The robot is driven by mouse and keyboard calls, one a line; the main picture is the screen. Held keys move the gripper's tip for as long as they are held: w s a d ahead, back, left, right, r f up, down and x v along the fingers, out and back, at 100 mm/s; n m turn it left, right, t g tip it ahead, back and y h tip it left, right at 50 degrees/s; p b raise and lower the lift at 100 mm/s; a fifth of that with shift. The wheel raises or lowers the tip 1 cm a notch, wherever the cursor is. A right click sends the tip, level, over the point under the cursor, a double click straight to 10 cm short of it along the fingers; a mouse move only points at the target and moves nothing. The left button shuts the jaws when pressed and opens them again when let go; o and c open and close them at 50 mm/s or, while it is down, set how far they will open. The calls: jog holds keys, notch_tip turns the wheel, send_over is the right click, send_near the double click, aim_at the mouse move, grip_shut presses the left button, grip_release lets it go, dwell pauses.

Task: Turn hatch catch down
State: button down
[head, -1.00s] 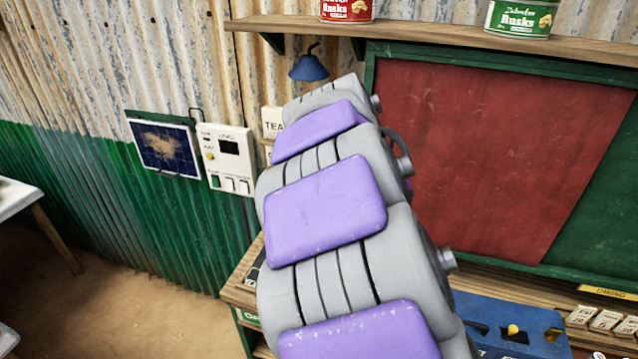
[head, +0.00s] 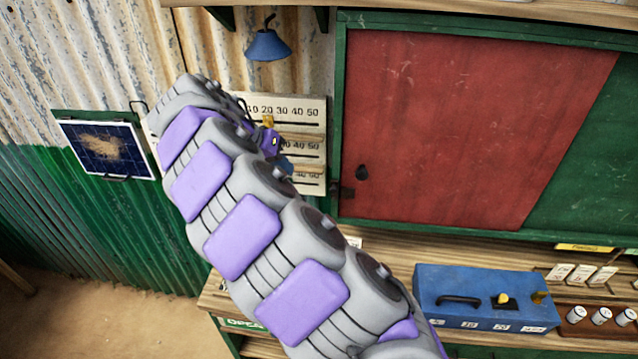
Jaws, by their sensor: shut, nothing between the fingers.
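The hatch is a red panel (head: 470,120) in a green frame, right of my arm in the head view. A dark round knob (head: 362,172) sits near the panel's lower left. A small dark catch (head: 345,190) is at the frame's left edge, just below and left of the knob; its exact angle is too small to tell. My gripper (head: 274,143) appears as a small purple end piece past my arm, in front of the scale board and left of the hatch, apart from the catch. It is shut and empty; my arm links partly hide it.
A board with number scales (head: 312,112) hangs left of the hatch, below a blue lamp (head: 268,45). A blue box (head: 450,290) and several small jars (head: 600,316) stand on the wooden counter. A dark blue panel (head: 105,148) is on the corrugated wall.

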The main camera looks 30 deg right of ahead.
aim_at(334, 193)
jog(key=s+d+b+x, duration=0.1)
jog(key=s+b+x, duration=0.1)
jog(key=x, duration=0.8)
jog(key=shift+d, duration=0.2)
